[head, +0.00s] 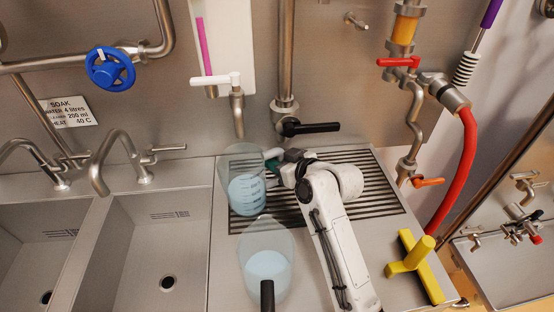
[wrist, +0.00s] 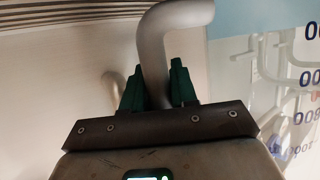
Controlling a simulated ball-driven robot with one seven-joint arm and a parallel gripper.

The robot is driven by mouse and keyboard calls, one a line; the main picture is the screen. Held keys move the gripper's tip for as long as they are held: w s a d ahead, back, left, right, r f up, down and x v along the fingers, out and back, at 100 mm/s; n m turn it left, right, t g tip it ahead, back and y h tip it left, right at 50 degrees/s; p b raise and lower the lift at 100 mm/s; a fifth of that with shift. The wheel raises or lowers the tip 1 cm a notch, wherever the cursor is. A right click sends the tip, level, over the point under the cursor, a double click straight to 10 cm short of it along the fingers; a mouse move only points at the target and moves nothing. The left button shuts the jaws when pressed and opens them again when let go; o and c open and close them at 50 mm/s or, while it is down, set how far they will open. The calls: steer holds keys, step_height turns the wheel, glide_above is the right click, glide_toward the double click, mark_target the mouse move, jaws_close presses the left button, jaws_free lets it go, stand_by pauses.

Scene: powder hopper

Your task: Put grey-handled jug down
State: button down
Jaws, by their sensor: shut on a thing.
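The grey-handled jug (head: 246,193) is clear, with measuring marks and pale blue contents in its lower part. In the head view it is over the left part of the slatted drain grate (head: 330,205); I cannot tell whether its base touches the slats. My gripper (head: 275,160) is at its upper right side. In the wrist view the green fingers (wrist: 157,85) are shut on the grey handle (wrist: 151,50), one on each side. The jug's clear wall with blue figures (wrist: 285,85) shows at the right. My wrist partly hides the handle in the head view.
A second clear jug (head: 268,265) with a black handle and pale blue contents stands in front. A tap with a white lever (head: 223,80) hangs behind the held jug. Sinks (head: 145,240) are to the left. The grate's right part is free.

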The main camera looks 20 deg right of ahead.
steer(key=shift+f, duration=0.1)
steer(key=c, duration=0.9)
jaws_free()
steer(key=shift+s+d, duration=0.15)
steer(key=shift+s, duration=0.25)
steer(key=b+v, duration=0.1)
steer(key=v, duration=1)
steer(key=shift+s+r, duration=0.1)
steer(key=shift+r, duration=0.15)
